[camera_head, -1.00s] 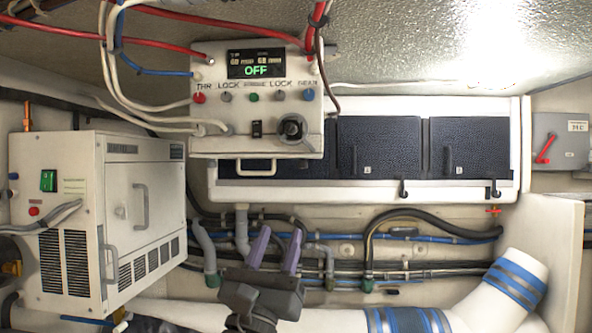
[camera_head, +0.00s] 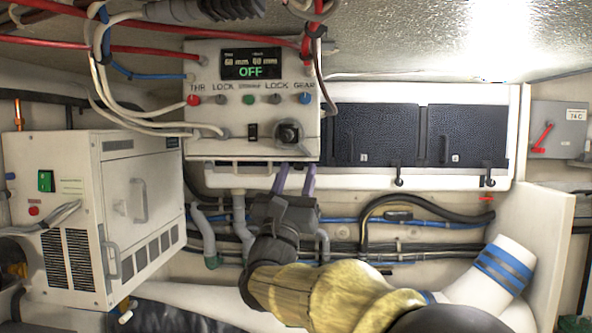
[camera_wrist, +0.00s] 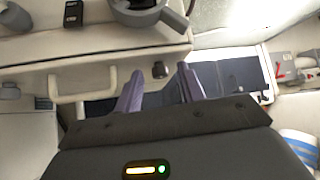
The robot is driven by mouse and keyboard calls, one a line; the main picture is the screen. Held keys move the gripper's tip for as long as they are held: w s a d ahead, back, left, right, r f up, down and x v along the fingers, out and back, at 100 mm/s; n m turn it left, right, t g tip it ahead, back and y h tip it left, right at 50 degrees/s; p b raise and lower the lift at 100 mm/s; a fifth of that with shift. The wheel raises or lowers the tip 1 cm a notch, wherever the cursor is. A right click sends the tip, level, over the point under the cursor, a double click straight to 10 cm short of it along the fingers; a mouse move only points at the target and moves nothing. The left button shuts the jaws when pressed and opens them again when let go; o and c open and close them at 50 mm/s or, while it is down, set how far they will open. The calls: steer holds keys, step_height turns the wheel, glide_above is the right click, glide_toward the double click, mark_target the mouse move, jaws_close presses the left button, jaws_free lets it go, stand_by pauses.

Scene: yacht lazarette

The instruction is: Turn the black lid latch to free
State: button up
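Two black latches, a left one (camera_head: 398,177) and a right one (camera_head: 488,177), hang at the bottom edge of the dark-lidded locker; I cannot tell which latch the task means. My gripper (camera_head: 296,178) is just below the grey control box (camera_head: 215,143), left of both latches. In the wrist view its two purple fingers (camera_wrist: 160,88) are apart with nothing held. A small dark knob (camera_wrist: 160,70) shows between the fingertips, right of a pale bar handle (camera_wrist: 82,87). I cannot tell whether the fingers touch it.
The control box display (camera_head: 251,64) reads OFF, with a black rotary knob (camera_head: 289,133) below it. Cables hang at upper left. A white vented unit (camera_head: 110,215) stands at left. Hoses (camera_head: 420,222) run below the locker. A red-handled switch box (camera_head: 558,130) is at right.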

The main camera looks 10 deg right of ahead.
jaws_close()
